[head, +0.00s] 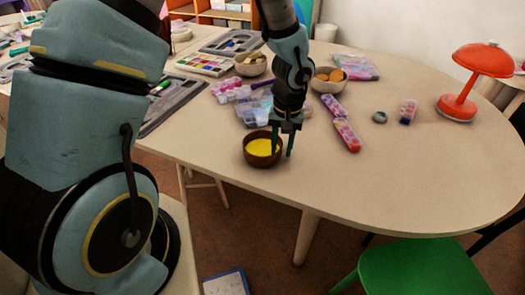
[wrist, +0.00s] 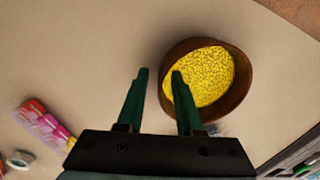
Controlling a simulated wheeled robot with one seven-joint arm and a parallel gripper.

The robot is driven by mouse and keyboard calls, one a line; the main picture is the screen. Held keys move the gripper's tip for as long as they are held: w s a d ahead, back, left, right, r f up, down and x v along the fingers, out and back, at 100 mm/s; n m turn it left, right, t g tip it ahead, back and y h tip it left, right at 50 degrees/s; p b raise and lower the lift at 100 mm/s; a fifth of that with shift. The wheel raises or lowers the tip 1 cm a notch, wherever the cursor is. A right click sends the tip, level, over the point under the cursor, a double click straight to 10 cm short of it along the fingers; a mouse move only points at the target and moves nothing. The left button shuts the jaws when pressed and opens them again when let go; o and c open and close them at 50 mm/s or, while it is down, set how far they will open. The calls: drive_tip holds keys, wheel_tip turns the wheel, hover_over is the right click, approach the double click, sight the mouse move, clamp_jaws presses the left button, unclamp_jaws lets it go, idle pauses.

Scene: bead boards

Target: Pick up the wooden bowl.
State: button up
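The wooden bowl (head: 250,158) is dark brown and holds yellow beads. It sits on the table near the front edge, upright. In the wrist view the bowl (wrist: 243,88) is at the upper right. My gripper (head: 281,154) points down at the bowl's right side. In the wrist view my gripper (wrist: 160,72) is open, with a gap between its two fingers. One finger overlaps the bowl's inside and the other is outside, so the near rim lies between them in the picture. I cannot tell whether either finger touches the bowl.
Two pale bowls (head: 328,86) (head: 250,70), bead boxes (head: 260,111) and a pink-red bead case (head: 346,135) lie behind. A red lamp (head: 459,106) stands at the right. The table (head: 400,170) is clear to the right. A green chair (head: 420,268) is in front.

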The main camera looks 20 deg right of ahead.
clamp_jaws()
idle(1.2)
